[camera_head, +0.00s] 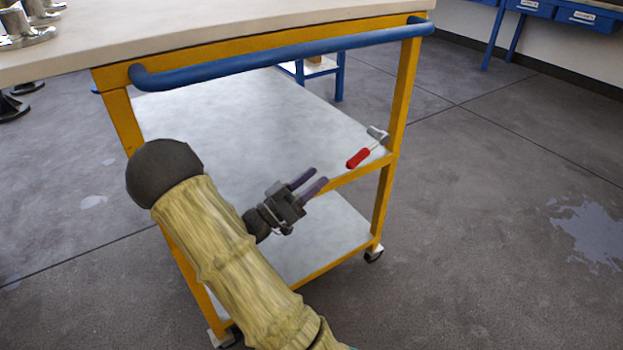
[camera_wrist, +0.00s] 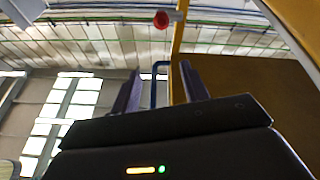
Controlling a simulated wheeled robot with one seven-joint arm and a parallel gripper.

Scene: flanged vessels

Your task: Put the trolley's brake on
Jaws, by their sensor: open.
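The trolley has a yellow frame (camera_head: 403,95), a blue push handle (camera_head: 290,57) and pale shelves. The brake lever with its red grip (camera_head: 358,158) sits at the right front corner of the middle shelf (camera_head: 230,115), on a grey mount. In the wrist view the red grip (camera_wrist: 161,19) shows end-on near the top, beyond the fingertips. My gripper (camera_head: 313,178) is open and empty, with its purple fingers pointing toward the red grip and a gap left between them. It also shows in the wrist view (camera_wrist: 160,80).
Shiny metal vessels (camera_head: 25,25) stand on the trolley's top (camera_head: 230,25) at the far left. The lower shelf (camera_head: 320,235) looks bare. Castors (camera_head: 373,255) stand on the grey floor. Floor to the right is open, with a pale patch (camera_head: 590,232). Blue bins (camera_head: 590,18) are at the back right.

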